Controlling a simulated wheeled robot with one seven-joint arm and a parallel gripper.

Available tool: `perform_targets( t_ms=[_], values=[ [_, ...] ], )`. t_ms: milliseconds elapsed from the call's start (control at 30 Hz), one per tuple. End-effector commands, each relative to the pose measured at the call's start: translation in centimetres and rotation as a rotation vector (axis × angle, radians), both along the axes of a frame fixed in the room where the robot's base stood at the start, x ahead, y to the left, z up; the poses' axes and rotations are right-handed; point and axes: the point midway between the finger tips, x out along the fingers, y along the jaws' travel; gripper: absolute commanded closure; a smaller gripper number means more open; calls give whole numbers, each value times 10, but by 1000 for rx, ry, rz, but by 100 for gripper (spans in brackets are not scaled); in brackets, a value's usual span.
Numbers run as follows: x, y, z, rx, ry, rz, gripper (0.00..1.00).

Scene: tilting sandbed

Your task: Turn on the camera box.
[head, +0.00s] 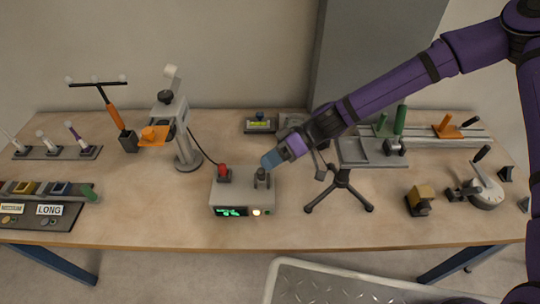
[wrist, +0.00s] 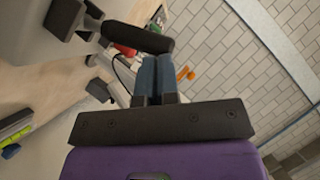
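The camera box (head: 242,192) is a grey box near the table's front middle. Its front has a lit green display (head: 231,211) and a glowing pale light (head: 256,211). A red-topped switch (head: 224,173) stands on its top left and a dark lever (head: 262,178) on its top right. My gripper (head: 270,160) is just above and beside the dark lever; I cannot tell if they touch. In the wrist view its blue fingers (wrist: 157,75) are together with nothing seen between them. A dark rounded bar (wrist: 138,38) lies just beyond the fingertips there.
A camera stand (head: 185,140) with an orange plate (head: 155,136) is behind left, its cable running to the box. A black tripod (head: 341,190) stands close on the right. A labelled slot panel (head: 45,225) is at the left. The table front before the box is clear.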

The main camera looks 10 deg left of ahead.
Motion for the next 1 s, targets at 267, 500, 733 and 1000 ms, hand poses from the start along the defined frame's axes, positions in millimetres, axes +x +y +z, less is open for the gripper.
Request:
perform_targets(
  t_ms=[267, 500, 733, 1000],
  values=[
    [-4, -1, -1, 21, -86, -1, 100],
    [-4, -1, -1, 22, -95, -1, 100],
    [-5, -1, -1, 22, -93, -1, 100],
    [-4, -1, 23, 24, -97, -1, 100]
  ],
)
